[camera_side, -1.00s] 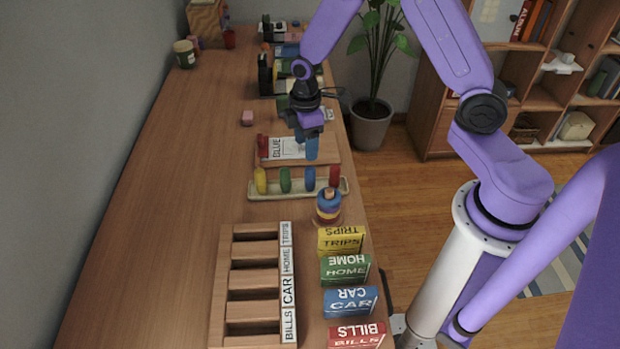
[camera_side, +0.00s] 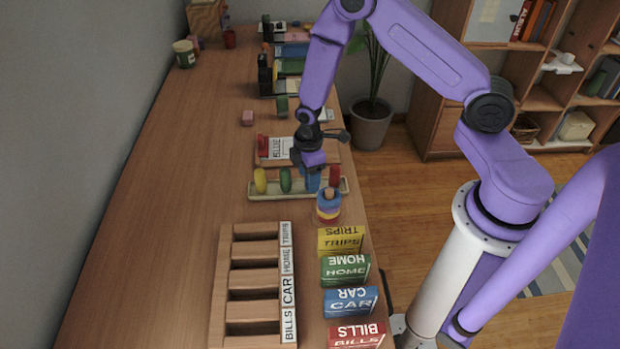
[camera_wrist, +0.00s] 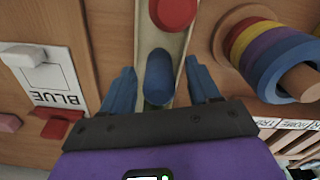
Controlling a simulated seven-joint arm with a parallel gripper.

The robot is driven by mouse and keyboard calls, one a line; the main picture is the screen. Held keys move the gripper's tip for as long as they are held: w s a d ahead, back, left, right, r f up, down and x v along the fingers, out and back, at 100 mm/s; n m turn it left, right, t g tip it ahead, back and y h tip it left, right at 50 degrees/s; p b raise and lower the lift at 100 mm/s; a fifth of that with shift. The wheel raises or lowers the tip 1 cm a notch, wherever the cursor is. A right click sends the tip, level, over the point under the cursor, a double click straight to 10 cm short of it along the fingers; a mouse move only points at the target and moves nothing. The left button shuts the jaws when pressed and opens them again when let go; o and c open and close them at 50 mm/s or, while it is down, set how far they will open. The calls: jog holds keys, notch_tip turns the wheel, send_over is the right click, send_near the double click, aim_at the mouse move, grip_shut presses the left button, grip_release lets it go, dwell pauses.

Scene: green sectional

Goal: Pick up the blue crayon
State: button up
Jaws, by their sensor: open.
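The blue crayon (camera_wrist: 159,78) stands in a pale wooden holder (camera_wrist: 147,35) in the wrist view. My gripper (camera_wrist: 161,69) is open, with one blue finger on each side of the crayon and a visible gap to each. In the side view my gripper (camera_side: 312,184) is low over the holder (camera_side: 268,195), between the green crayon (camera_side: 285,180) and the red crayon (camera_side: 335,176). A yellow crayon (camera_side: 260,181) stands at the left end. The blue crayon is mostly hidden by the fingers in the side view.
A ring stacker (camera_side: 328,207) stands close in front of the holder; it also shows in the wrist view (camera_wrist: 270,55). A board with a BLUE card (camera_side: 282,148) lies behind. A slotted rack (camera_side: 237,285) and several labelled blocks (camera_side: 345,268) are nearer. The table's left is clear.

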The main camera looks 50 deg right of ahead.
jog(key=shift+f, duration=0.25)
jog(key=shift+c, duration=0.2)
jog(key=c, duration=1.1)
jog(key=shift+r, duration=0.15)
